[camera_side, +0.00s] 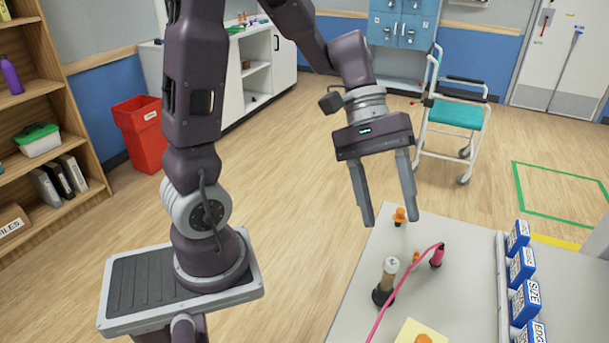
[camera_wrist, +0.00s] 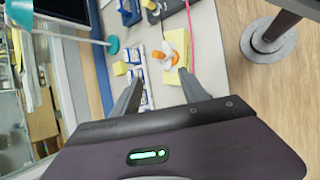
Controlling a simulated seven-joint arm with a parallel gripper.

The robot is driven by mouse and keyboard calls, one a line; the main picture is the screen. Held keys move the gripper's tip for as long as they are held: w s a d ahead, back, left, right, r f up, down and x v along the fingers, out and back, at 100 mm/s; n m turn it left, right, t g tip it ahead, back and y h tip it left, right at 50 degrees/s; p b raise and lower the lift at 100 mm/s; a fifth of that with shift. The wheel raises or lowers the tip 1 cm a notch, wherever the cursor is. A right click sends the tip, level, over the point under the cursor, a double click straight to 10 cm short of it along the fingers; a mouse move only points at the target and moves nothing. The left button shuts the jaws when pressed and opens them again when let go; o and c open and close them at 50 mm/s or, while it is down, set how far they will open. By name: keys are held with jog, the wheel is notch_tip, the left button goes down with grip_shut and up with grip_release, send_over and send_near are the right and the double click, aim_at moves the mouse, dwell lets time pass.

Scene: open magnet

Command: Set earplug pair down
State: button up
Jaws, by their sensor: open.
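My gripper (camera_side: 390,208) is open, its two fingers wide apart and nothing between them in the side view. It hangs over the far left end of the grey table. A small orange piece (camera_side: 399,216) stands on the table close to the fingertips. Another orange piece (camera_side: 416,257) lies beside the pink cord. A third orange piece (camera_side: 422,339) is at the bottom edge, on a yellow pad (camera_side: 408,329). In the wrist view, orange and white pieces (camera_wrist: 166,57) lie between and beyond the fingertips (camera_wrist: 160,76). I cannot tell which of these are the earplug pair.
A wheeled chair (camera_side: 455,112) stands behind.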

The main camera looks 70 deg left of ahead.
jog(key=s+r+m+t+y, duration=0.2)
jog(key=s+r+m+y, duration=0.1)
jog(key=s, duration=0.5)
jog(key=shift+s+a+r+m+y, duration=0.2)
jog(key=shift+a+m+y, duration=0.2)
jog(key=shift+m+y, duration=0.6)
jog(key=s+a+m+t+y, duration=0.1)
jog(key=s+a+r+m+t, duration=0.1)
jog(key=s+a+m+t+y, duration=0.1)
jog(key=shift+s+a+r+t+y, duration=0.3)
jog(key=shift+r, duration=0.1)
jog(key=shift+c, duration=1.2)
